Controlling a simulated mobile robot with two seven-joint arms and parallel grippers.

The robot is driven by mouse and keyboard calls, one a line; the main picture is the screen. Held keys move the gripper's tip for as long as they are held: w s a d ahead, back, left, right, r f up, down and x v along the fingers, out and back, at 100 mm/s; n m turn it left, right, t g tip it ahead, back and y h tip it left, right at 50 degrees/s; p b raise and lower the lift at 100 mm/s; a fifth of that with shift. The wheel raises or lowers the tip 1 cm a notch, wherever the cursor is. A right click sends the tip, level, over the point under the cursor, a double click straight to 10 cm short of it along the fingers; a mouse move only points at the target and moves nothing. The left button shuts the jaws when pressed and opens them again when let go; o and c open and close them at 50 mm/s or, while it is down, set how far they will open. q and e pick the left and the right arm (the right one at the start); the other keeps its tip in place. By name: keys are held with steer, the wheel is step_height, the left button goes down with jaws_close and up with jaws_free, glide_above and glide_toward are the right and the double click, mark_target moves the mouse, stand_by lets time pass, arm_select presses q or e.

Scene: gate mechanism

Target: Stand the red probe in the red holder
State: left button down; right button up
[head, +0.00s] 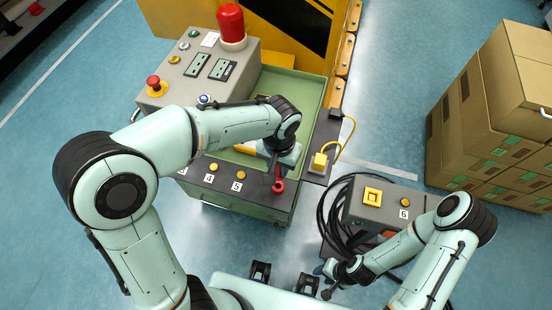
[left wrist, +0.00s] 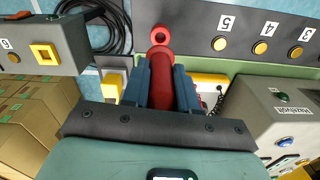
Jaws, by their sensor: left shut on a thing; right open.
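My left gripper (head: 277,168) is shut on the red probe (left wrist: 162,82), which shows as a thick red cylinder between the blue-grey fingers in the left wrist view. In the head view the arm hides most of the probe. The red holder (left wrist: 159,36) is a ring at the edge of the dark panel, right of button 5 in the head view (head: 278,187). The probe's far end appears close to the ring; I cannot tell whether it touches or is inside it. My right gripper (head: 330,289) is open and empty, low over the floor at the bottom.
The console's dark panel (head: 218,187) carries numbered yellow buttons. A yellow plug (head: 319,162) with a cable is at its right corner. A grey box (head: 372,197) with a button labelled 6 stands right, beside coiled black cable (head: 328,222). Cardboard boxes (head: 487,120) are stacked at far right.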

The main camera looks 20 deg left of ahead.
mark_target(278, 179)
arm_select(q)
steer(key=shift+f+b, duration=1.3)
steer(key=shift+f, duration=0.7)
steer(key=shift+f+b, duration=0.3)
steer(key=shift+f, duration=0.2)
arm_select(e)
steer(key=shift+s+f, duration=0.3)
steer(key=shift+f, duration=0.35)
steer(key=shift+s+f, duration=0.3)
steer(key=shift+f, duration=0.35)
steer(key=shift+s+f, duration=0.3)
steer(key=shift+f, duration=0.35)
arm_select(q)
steer(key=shift+f, duration=0.4)
arm_select(e)
steer(key=shift+f, duration=0.2)
arm_select(q)
steer(key=shift+f+b, duration=0.35)
steer(key=shift+b, duration=0.1)
arm_select(e)
steer(key=shift+s+f, duration=0.15)
steer(key=shift+f, duration=0.15)
arm_select(q)
steer(key=shift+f, duration=0.25)
arm_select(e)
steer(key=shift+f, duration=0.15)
